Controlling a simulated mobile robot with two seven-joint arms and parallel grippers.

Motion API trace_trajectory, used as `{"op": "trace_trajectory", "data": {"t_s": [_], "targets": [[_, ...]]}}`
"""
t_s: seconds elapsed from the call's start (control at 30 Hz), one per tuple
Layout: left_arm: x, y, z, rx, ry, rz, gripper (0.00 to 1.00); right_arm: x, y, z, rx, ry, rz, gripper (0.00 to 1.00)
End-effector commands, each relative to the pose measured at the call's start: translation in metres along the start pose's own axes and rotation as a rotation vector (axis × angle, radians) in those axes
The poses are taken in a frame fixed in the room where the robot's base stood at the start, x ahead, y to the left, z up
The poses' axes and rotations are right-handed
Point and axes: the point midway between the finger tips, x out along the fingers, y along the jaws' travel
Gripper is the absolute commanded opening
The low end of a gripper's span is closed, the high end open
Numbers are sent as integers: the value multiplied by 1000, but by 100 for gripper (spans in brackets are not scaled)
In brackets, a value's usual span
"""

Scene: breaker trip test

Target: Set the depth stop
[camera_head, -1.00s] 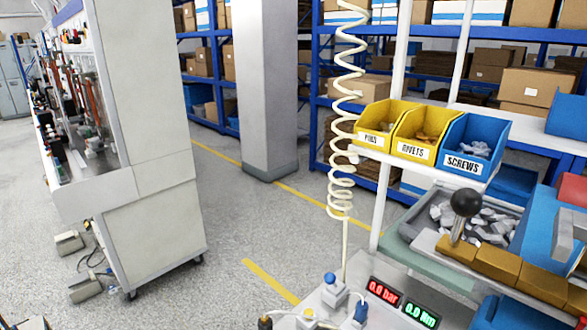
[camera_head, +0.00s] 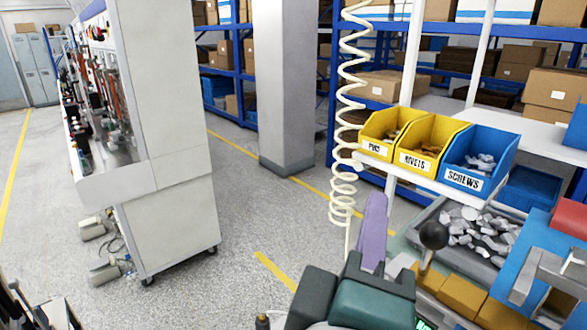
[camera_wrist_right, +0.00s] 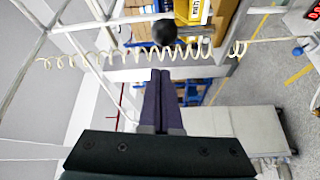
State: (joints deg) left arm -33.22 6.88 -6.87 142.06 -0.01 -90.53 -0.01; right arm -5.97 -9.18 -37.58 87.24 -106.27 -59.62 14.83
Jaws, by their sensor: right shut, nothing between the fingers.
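My right gripper (camera_head: 374,212) rises from the bottom of the head view with its purple fingers pointing up and away. In the right wrist view its fingers (camera_wrist_right: 160,98) lie side by side, shut, with nothing between them. A lever with a black ball knob (camera_head: 434,236) stands just right of the fingers, apart from them in the head view. The knob also shows beyond the fingertips in the wrist view (camera_wrist_right: 164,32). I cannot pick out a depth stop for certain. My gripper body hides much of the bench front and its displays. I do not make out my left gripper.
A coiled cream hose (camera_head: 346,120) hangs just behind the right fingers. A yellow pins bin (camera_head: 378,151), a yellow rivets bin (camera_head: 413,162) and a blue screws bin (camera_head: 464,180) sit on the rack. A tray of grey parts (camera_head: 428,219) lies right. Open floor is left.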

Motion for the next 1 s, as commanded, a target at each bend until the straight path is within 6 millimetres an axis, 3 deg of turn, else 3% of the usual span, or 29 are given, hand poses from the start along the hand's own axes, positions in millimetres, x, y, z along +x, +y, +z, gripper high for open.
{"op": "trace_trajectory", "data": {"t_s": [0.03,0.23,0.67,0.87,1.0], "targets": [[-10,0,-3,0,1,0,61,-4,5,8,-6,1,-3,0],[-16,0,-5,0,1,0,61,-10,2,24,-3,1,-2,0],[-16,0,-5,0,1,0,61,-12,1,30,-1,0,-1,0],[-17,0,-6,0,0,0,61,-28,6,57,-4,-1,-1,0],[-17,0,-6,0,0,1,61,-32,9,63,-1,-1,-1,0]]}}
